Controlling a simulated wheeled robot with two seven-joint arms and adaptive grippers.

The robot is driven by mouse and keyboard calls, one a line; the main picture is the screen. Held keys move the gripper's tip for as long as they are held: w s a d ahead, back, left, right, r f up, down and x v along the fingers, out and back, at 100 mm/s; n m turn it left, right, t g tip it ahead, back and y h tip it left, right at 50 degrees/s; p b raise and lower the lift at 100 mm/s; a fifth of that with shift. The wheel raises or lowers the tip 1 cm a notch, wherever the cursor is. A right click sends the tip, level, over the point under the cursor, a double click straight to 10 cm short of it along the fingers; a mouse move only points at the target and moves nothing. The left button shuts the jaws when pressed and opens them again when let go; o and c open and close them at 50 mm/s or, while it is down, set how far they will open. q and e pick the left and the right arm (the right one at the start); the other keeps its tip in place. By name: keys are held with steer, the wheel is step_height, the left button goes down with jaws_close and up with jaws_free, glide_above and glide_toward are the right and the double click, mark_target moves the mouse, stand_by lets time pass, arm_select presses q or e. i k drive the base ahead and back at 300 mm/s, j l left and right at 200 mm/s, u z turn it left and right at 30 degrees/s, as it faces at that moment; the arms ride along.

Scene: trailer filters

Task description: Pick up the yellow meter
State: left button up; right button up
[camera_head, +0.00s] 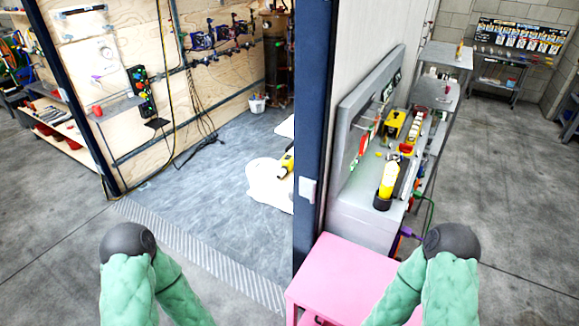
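Several yellow things show, and I cannot tell for sure which is the meter. A boxy yellow object (394,123) lies on the grey workbench (362,215), towards its back. A yellow bottle-like object with a dark base (386,186) stands at the bench's near end. A yellow tool-like object (287,163) lies partly hidden behind the dark blue post, inside the trailer. My two green-sleeved arms with dark rounded joints show at the bottom left and bottom right, apart from all of these. Neither gripper's fingers are in view.
A pink table (345,280) stands in front of the workbench. The dark blue post (311,130) divides the trailer opening from the bench. A white bucket (257,104) stands on the trailer floor. Grey floor is open at left (50,220) and right (520,200).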

mark_target(287, 160)
steer(key=u, duration=0.4)
steer(key=i+j+u, duration=0.2)
steer(key=i+u, duration=0.15)
steer(key=i, duration=0.15)
steer(key=i+u, duration=0.35)
steer(key=i, duration=0.15)
steer(key=i+j, duration=0.1)
steer(key=i, duration=2.15)
steer(key=i+z, duration=0.15)
steer(key=z, duration=0.3)
steer(key=i+z, duration=0.1)
steer(key=z, duration=0.3)
steer(key=i+j+z, duration=0.1)
steer(key=z, duration=0.35)
steer(key=i+j+z, duration=0.1)
steer(key=z, duration=0.85)
steer(key=i+j, duration=0.05)
